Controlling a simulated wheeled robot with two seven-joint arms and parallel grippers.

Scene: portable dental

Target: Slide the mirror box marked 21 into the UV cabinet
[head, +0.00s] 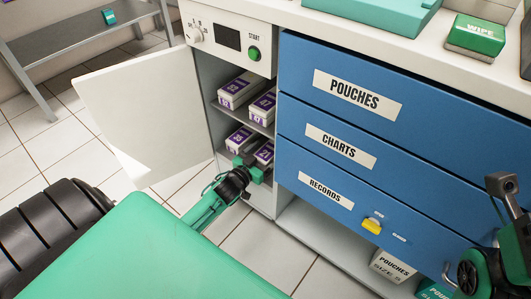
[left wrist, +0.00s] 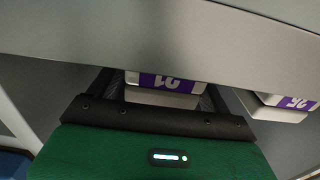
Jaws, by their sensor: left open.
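The mirror box marked 21 (head: 265,152) sits on the lower shelf of the UV cabinet (head: 209,90), its white body and purple label partly hidden by my gripper in the head view. My left gripper (head: 248,161) reaches in at the cabinet's open front, at that box. In the left wrist view the box (left wrist: 163,88) shows upside down between the open fingers of my left gripper (left wrist: 160,100); I cannot tell whether they touch it. My right arm shows at the lower right of the head view; its fingers are not clear.
The cabinet door (head: 140,105) stands open to the left. Another box (head: 240,138) stands beside box 21, showing in the wrist view too (left wrist: 280,105). Two boxes (head: 262,104) stand on the upper shelf (head: 246,122). Blue drawers (head: 390,135) adjoin on the right.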

